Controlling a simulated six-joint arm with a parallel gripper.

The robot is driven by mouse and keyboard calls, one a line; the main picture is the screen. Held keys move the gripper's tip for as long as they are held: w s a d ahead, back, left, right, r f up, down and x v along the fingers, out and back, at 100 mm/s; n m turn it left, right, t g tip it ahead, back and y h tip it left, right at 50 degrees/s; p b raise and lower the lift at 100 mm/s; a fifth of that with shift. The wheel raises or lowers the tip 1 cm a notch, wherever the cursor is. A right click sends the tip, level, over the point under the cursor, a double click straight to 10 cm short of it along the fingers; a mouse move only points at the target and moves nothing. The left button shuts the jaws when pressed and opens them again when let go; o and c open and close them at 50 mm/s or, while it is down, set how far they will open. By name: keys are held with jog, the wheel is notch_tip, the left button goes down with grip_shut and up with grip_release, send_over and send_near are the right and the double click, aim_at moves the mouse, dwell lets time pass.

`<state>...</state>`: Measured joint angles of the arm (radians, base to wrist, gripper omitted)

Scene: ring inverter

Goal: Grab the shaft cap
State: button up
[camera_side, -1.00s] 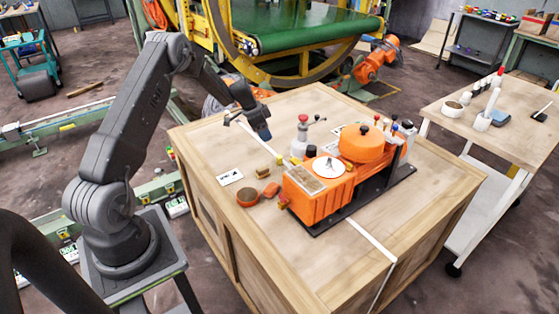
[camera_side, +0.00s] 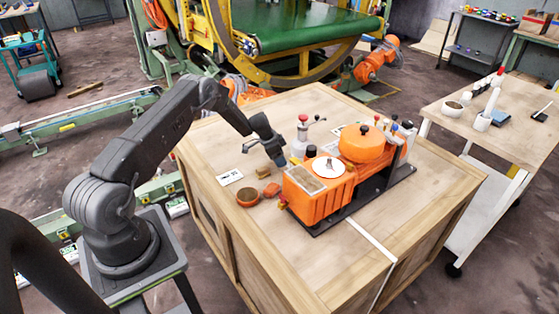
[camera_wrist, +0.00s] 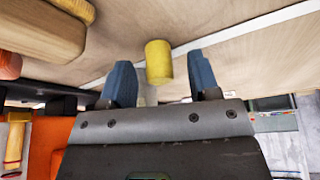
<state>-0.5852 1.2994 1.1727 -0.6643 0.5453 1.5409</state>
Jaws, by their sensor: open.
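A yellow cylinder (camera_wrist: 158,62), which looks like the shaft cap, shows in the wrist view beyond my gripper. It appears in the gap between the two blue fingers, with space on both sides. My gripper (camera_wrist: 159,83) is open and empty. In the side view my gripper (camera_side: 280,160) is low over the wooden table top, just left of the orange machine (camera_side: 322,205), pointing down. A small brass-coloured piece (camera_side: 263,173) lies to its left. The gripper hides the spot under its fingers there, so I cannot match the cylinder surely.
A white label card (camera_side: 230,178) is at left. A red-topped bottle (camera_side: 302,135) stands behind at right. The table's front right (camera_side: 350,270) is clear.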

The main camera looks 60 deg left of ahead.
jog(key=shift+w+f, duration=0.1)
jog(key=shift+f, duration=0.15)
jog(key=shift+c, duration=0.5)
jog(key=c, duration=0.9)
jog(key=shift+r, duration=0.1)
